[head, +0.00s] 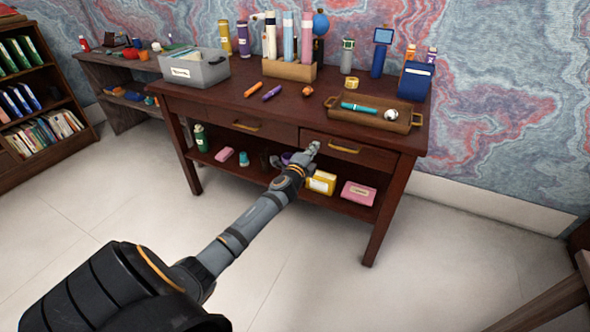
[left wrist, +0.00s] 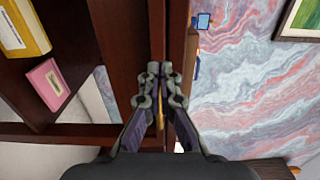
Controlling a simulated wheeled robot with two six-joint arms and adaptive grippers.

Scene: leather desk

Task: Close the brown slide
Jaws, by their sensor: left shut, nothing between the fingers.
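The dark brown desk (head: 330,110) has two drawers with brass handles. The right drawer (head: 378,158) looks shut or nearly shut; I cannot tell if a small gap remains. The left drawer (head: 222,118) looks flush. My left gripper (head: 313,147) is shut and empty, at the left part of the right drawer's front, beside its handle (head: 345,147). In the left wrist view the gripper's fingertips (left wrist: 161,72) meet before the brown drawer front (left wrist: 157,25), and the fingers hide part of it. Whether they touch it is unclear. My right gripper is out of view.
The desk top carries a grey bin (head: 200,70), a tray (head: 350,120), bottles and pens. The lower shelf below the drawers holds a yellow box (head: 321,182) and a pink box (head: 359,193). The floor in front is clear.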

